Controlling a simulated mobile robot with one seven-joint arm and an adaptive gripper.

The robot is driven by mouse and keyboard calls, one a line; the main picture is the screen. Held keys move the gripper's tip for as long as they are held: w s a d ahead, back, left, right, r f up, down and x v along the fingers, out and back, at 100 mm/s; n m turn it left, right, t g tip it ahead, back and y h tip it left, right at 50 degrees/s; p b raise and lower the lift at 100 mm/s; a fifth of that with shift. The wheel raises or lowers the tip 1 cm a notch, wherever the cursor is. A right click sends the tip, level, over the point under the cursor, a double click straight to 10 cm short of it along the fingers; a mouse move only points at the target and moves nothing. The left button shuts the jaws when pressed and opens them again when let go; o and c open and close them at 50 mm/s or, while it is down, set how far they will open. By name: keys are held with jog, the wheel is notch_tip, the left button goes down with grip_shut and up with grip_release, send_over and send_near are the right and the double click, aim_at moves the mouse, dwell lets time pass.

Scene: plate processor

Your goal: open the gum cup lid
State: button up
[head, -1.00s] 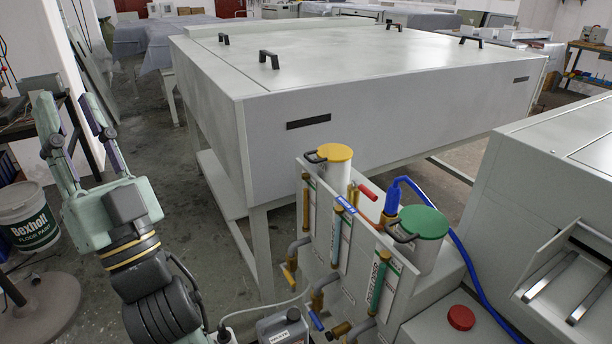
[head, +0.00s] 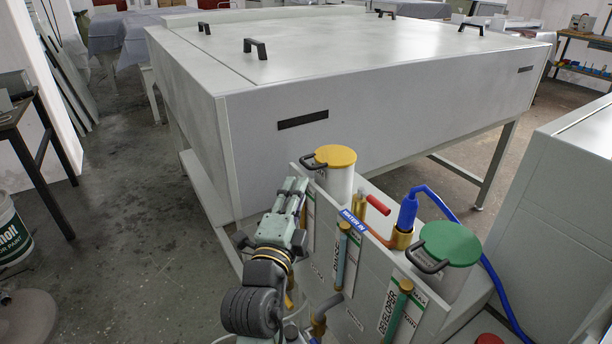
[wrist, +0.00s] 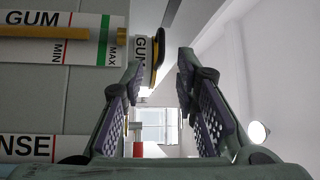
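The gum cup (head: 334,184) is white and stands on the white panel unit. Its yellow lid (head: 337,155) lies flat across the top, shut, with a dark handle (head: 309,164) reaching out to the left. My gripper (head: 292,186) points upward just left of the cup, a little below lid level. In the wrist view my gripper (wrist: 160,72) is open and empty, with its fingers wide apart. The cup's GUM label (wrist: 141,50) and the yellow and black lid edge (wrist: 156,62) show beyond the left finger. I cannot tell whether anything touches.
A second cup with a green lid (head: 450,243) stands to the right. Between them are a red-handled valve (head: 378,204) and a blue hose connector (head: 407,212). A large grey cabinet (head: 385,125) stands behind. Open floor (head: 130,240) lies to the left.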

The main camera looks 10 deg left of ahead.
aim_at(306, 164)
jog(key=w, duration=0.3)
jog(key=w+r+b, duration=0.1)
jog(key=w, duration=0.4)
jog(key=shift+w+a+r+b, duration=0.1)
jog(key=shift+w+r+b, duration=0.15)
jog(key=shift+w+b, duration=0.15)
jog(key=shift+w, duration=0.3)
grip_shut()
dwell(0.4)
